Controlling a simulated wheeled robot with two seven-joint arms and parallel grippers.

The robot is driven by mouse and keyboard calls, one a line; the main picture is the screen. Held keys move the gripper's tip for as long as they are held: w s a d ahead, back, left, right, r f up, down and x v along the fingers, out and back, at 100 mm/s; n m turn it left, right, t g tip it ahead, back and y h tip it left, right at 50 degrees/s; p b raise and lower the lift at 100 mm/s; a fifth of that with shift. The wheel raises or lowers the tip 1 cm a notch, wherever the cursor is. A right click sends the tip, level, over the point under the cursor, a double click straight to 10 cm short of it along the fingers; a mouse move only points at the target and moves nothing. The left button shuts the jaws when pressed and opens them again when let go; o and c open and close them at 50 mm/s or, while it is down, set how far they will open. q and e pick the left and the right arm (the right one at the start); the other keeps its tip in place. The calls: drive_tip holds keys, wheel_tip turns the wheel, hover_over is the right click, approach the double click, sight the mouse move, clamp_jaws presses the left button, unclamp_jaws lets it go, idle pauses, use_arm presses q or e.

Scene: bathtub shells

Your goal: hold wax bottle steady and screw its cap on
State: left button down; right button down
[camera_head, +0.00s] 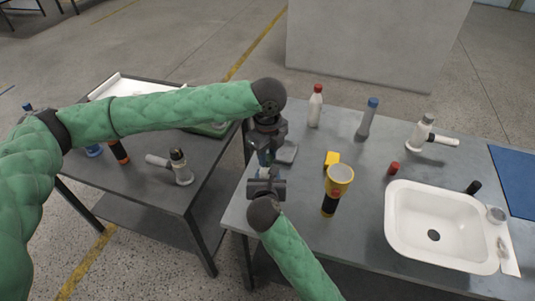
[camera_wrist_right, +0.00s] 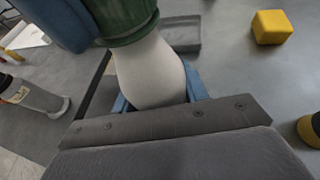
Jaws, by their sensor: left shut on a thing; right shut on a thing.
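The wax bottle (camera_wrist_right: 148,72) has a white body, seen close in the right wrist view. Its green cap (camera_wrist_right: 125,22) sits at the bottle's top end; whether it is threaded fully down cannot be told. My right gripper (camera_head: 265,181) is shut around the white body, with its blue pads (camera_wrist_right: 193,85) showing at both sides. My left gripper (camera_head: 264,150) comes from above and is shut on the cap; its blue finger (camera_wrist_right: 55,20) shows beside the cap in the right wrist view. In the head view the grippers mostly hide the bottle, which is near the table's left edge.
A grey tray (camera_head: 287,153) lies just behind the grippers. A yellow block (camera_head: 332,158), a yellow-black flashlight-like object (camera_head: 333,192), a red-capped bottle (camera_head: 315,106) and a white basin (camera_head: 400,240) stand to the right. A second table (camera_head: 150,190) is at left, across a gap.

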use_arm(q)
drive_tip(key=c, duration=1.1)
unclamp_jaws()
drive_tip(key=shift+r, duration=2.25)
drive_tip(key=shift+c, duration=0.5)
